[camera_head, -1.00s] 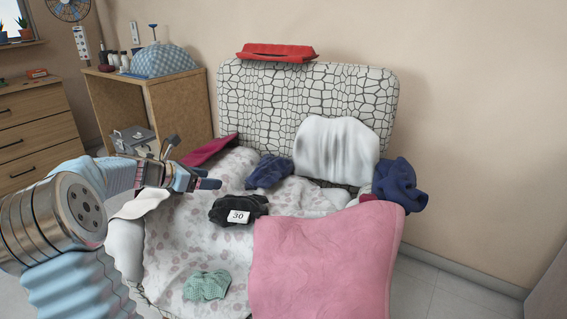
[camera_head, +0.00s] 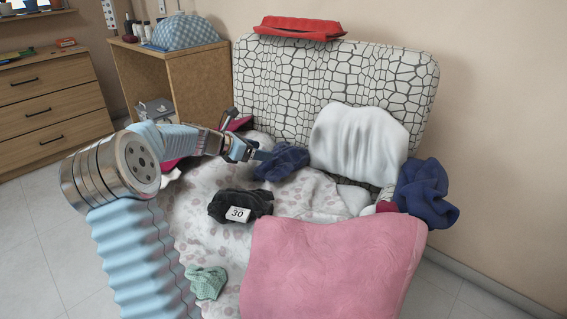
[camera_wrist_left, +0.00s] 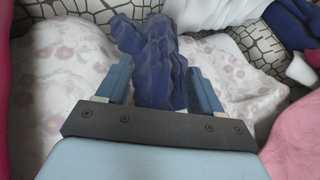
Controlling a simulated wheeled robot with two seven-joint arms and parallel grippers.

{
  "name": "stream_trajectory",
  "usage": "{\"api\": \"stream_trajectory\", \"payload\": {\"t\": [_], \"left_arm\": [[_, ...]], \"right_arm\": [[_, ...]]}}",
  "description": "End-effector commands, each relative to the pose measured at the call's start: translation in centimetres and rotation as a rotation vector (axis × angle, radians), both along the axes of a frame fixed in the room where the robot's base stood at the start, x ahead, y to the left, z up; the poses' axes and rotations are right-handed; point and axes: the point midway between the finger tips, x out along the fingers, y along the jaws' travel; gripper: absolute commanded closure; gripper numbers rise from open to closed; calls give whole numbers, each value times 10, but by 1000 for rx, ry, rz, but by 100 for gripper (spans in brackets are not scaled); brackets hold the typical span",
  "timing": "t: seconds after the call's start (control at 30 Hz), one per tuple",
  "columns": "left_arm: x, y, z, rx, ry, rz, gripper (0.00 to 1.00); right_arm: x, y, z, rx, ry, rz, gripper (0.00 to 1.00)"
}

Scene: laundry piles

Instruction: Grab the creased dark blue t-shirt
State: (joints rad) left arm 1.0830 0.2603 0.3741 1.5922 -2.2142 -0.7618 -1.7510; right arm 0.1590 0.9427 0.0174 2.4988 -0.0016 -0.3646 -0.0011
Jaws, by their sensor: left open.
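A creased dark blue t-shirt (camera_head: 287,161) lies crumpled on the flowered seat, near the backrest. In the left wrist view the blue cloth (camera_wrist_left: 150,45) stretches between my two fingers. My left gripper (camera_head: 257,154) is open, with its fingertips right at the near left side of the cloth. The fingers (camera_wrist_left: 161,86) stand on either side of it, not closed on it. Another dark blue garment (camera_head: 425,191) hangs over the right end of the seat. My right gripper is in neither view.
A black garment with a "30" tag (camera_head: 238,211) lies in front of the t-shirt. A pink blanket (camera_head: 330,262) covers the front right. A white pillow (camera_head: 357,143) leans on the patterned backrest (camera_head: 290,80). A green cloth (camera_head: 206,281) lies at the front. A wooden cabinet (camera_head: 200,79) stands left.

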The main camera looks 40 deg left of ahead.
Motion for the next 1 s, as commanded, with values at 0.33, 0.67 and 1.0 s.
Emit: {"api": "stream_trajectory", "payload": {"t": [0.33,0.67,1.0], "left_arm": [[35,-11,-18,0,0,-2,34],[72,-22,-36,1,0,0,34],[73,-21,-36,3,0,2,53]], "right_arm": [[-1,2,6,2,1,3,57],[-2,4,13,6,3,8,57],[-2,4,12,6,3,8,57]]}}
